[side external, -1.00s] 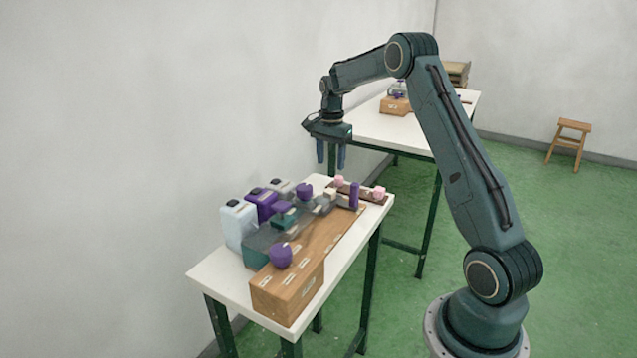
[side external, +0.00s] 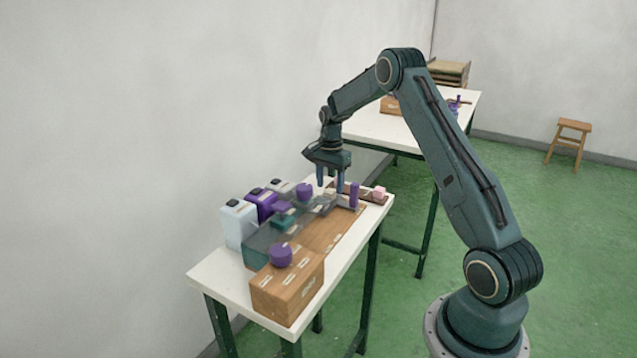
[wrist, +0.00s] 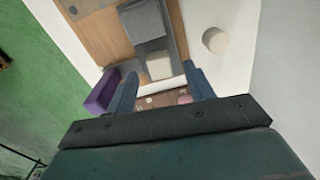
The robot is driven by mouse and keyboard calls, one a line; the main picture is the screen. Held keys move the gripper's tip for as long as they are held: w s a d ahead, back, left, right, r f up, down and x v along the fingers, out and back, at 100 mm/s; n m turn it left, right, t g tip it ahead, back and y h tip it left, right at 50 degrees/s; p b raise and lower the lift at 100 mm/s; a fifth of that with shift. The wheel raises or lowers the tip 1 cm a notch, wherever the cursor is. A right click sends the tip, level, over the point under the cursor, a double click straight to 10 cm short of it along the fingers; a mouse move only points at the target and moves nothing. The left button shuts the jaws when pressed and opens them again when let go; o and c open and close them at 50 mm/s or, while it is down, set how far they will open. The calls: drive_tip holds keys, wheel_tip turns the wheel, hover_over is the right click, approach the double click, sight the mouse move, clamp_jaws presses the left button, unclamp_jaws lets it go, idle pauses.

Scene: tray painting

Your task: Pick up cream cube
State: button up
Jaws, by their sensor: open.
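The cream cube (wrist: 158,65) shows in the wrist view between my gripper's two fingertips, with a gap on each side. It sits next to a larger grey cube (wrist: 143,22). My gripper (side external: 331,189) is open and points down over the far part of the near table in the side view. It also shows in the wrist view (wrist: 159,68), with nothing held. In the side view the fingers and nearby items hide most of the cream cube, and I cannot tell the exact height of the fingertips above it.
A purple upright block (side external: 354,195) stands close to the right finger; it is beside the left finger in the wrist view (wrist: 101,92). A cream round piece (wrist: 214,39) lies off to the right there. A pink cube (side external: 379,191), several containers and a wooden box (side external: 287,295) share the table.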

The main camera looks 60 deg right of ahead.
drive_tip(key=shift+f, duration=1.15)
drive_tip(key=c, duration=1)
